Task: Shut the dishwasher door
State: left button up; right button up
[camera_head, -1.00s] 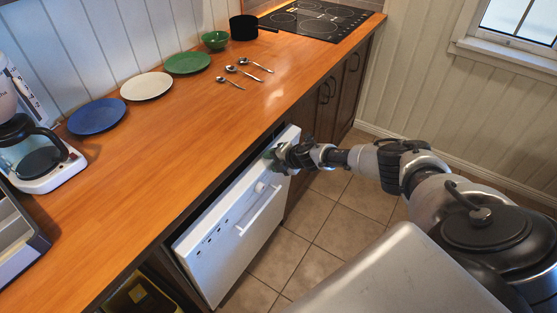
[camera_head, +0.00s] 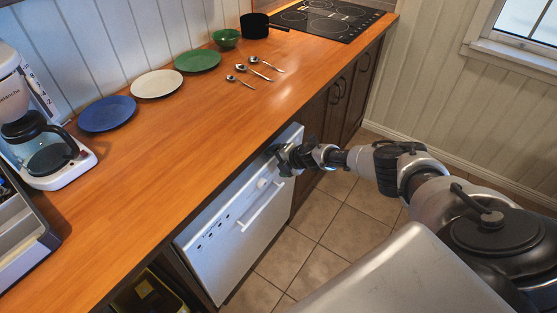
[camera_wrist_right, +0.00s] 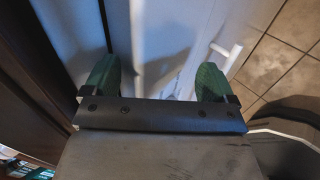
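The white dishwasher door (camera_head: 225,252) stands nearly upright under the counter front in the head view. Its bar handle (camera_head: 262,207) faces the room. A slight gap seems to show along its top edge; I cannot tell whether it is fully shut. My right gripper (camera_head: 280,160) is at the door's upper far corner, by the counter edge. In the right wrist view, its two green fingers (camera_wrist_right: 157,70) are spread apart, with the white door and its handle (camera_wrist_right: 225,55) beyond them. Contact with the door is unclear. My left gripper is not in view.
The wooden counter (camera_head: 150,170) holds a coffee maker (camera_head: 42,145), a blue plate (camera_head: 107,114), a white plate (camera_head: 157,83), a green plate (camera_head: 197,60), a green bowl (camera_head: 226,39), a black pot (camera_head: 255,25) and spoons (camera_head: 260,70). The tiled floor (camera_head: 318,268) before the door is clear.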

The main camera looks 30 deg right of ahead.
jog(key=shift+a, duration=0.15)
jog(key=shift+s+d+r+p, duration=0.25)
jog(key=shift+s+r+p, duration=0.1)
jog(key=shift+r, duration=0.1)
jog(key=p+v, duration=0.2)
jog(key=v, duration=0.7)
jog(key=shift+s+r, duration=0.15)
jog(key=shift+s, duration=0.2)
